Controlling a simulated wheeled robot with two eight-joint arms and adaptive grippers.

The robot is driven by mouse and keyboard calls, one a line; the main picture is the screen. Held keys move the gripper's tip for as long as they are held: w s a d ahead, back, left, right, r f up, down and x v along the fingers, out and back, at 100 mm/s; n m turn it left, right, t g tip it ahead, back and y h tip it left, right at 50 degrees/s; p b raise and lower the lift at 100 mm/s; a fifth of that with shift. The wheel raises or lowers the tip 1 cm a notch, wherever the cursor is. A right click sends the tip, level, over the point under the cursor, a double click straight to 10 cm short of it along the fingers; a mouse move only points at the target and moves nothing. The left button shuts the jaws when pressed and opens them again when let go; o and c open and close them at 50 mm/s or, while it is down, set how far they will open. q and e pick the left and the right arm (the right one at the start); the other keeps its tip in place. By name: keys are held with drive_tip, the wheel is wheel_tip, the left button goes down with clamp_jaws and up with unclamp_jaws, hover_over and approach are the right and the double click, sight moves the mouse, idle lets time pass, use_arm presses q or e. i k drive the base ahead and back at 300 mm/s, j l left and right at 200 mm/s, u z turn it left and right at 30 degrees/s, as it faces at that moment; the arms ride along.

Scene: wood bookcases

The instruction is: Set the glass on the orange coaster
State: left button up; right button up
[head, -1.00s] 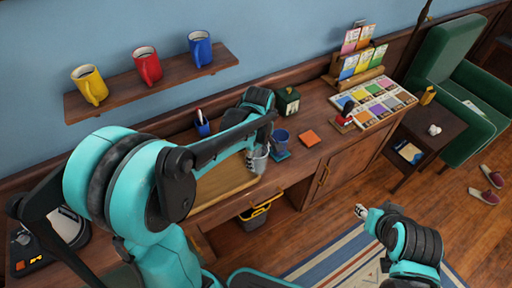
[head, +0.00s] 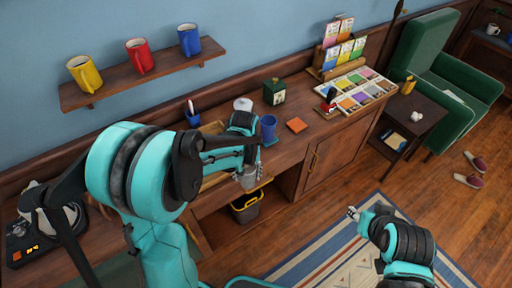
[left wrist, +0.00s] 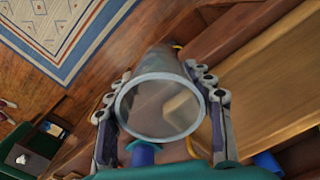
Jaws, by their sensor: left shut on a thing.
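The orange coaster (head: 297,125) lies flat and bare on the wooden desk in the head view. My left gripper (head: 248,176) is shut on the clear glass, near the desk's front edge, left of and nearer than the coaster. In the left wrist view the glass (left wrist: 160,106) sits between the two fingers, its round rim facing the camera. A blue cup (head: 268,128) stands on a blue coaster (head: 271,142), between the gripper and the orange coaster. My right gripper (head: 353,213) is low over the floor and rug, away from the desk; its fingers are too small to read.
A dark green box (head: 274,92) stands behind the cup, and a blue pen cup (head: 193,118) stands farther left. A rack of colored cards (head: 341,55) and a swatch tray (head: 357,93) fill the desk's right end. A bin (head: 247,206) is below.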

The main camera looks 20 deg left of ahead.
sight(297, 124)
drive_tip(key=i+l, duration=0.2)
drive_tip(key=l, duration=0.15)
drive_tip(key=i+l, duration=0.2)
drive_tip(key=l, duration=0.2)
drive_tip(key=i+l, duration=0.2)
drive_tip(key=l, duration=0.15)
drive_tip(key=i+l, duration=0.15)
drive_tip(key=i, duration=0.5)
drive_tip(key=i+j, duration=0.2)
drive_tip(key=j, duration=0.1)
